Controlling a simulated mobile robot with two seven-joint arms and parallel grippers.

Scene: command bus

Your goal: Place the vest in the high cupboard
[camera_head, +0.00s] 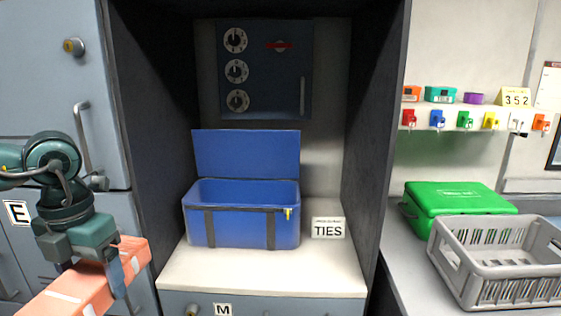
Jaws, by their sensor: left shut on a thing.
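My left gripper (97,262) is at the lower left, shut on an orange, block-like folded thing with pale stripes, which looks like the vest (75,297). The vest is held in front of the grey cabinet doors, and its near end runs out of the bottom of the picture. A grey-blue cupboard door (60,80) with a handle and a round knob is at the upper left; it looks shut. I cannot tell whether it is the high cupboard. My right gripper is not in view.
An open blue box (240,228) stands on the white shelf (275,277) in the dark recess, beside a TIES sign (328,228). A green case (460,197) and a grey basket (495,265) fill the right counter. Coloured key tags hang above.

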